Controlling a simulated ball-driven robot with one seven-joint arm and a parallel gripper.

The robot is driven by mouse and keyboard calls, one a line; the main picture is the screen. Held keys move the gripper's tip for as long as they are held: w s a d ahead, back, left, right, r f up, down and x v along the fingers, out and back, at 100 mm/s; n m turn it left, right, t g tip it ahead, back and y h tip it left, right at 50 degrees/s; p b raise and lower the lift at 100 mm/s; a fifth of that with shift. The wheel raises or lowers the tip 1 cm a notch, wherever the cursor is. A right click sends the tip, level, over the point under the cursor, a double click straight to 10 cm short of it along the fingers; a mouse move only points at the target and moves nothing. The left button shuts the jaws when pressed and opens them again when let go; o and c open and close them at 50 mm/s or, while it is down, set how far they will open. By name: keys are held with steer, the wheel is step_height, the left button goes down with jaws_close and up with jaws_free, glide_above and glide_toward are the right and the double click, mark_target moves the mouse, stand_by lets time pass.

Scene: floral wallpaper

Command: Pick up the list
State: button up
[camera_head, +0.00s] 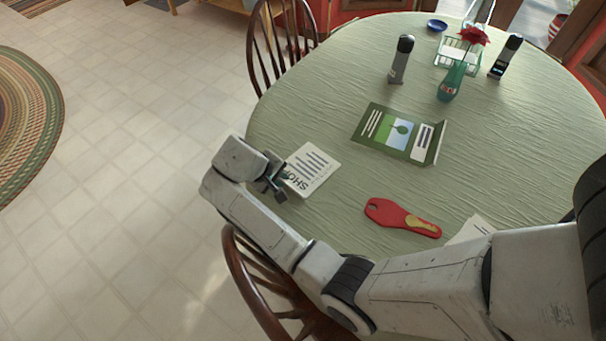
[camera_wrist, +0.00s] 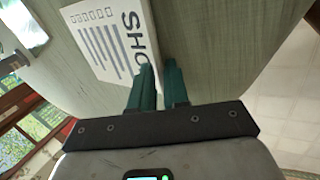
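The list is a white sheet (camera_head: 316,166) with dark lines and large letters reading "SHO…". It lies flat on the green-covered table near its left edge, and it also shows in the wrist view (camera_wrist: 103,40). My gripper (camera_head: 278,186) is at the list's lettered left end, at the table edge. In the wrist view the two teal fingers (camera_wrist: 158,68) are a small gap apart, with the list's edge running close by the gap. The left finger covers part of the lettering. I cannot tell whether the fingers touch the sheet.
A green brochure (camera_head: 375,128), a red spoon rest-like item (camera_head: 400,218) and another paper (camera_head: 472,228) lie on the table (camera_head: 340,215). Farther back stand a grey bottle (camera_head: 400,60), a vase with a red flower (camera_head: 451,82) and a wire basket (camera_head: 455,57). A wooden chair (camera_head: 240,275) stands below my arm.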

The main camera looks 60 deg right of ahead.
steer(key=shift+c, duration=0.2)
jaws_close()
steer(key=shift+r, duration=0.15)
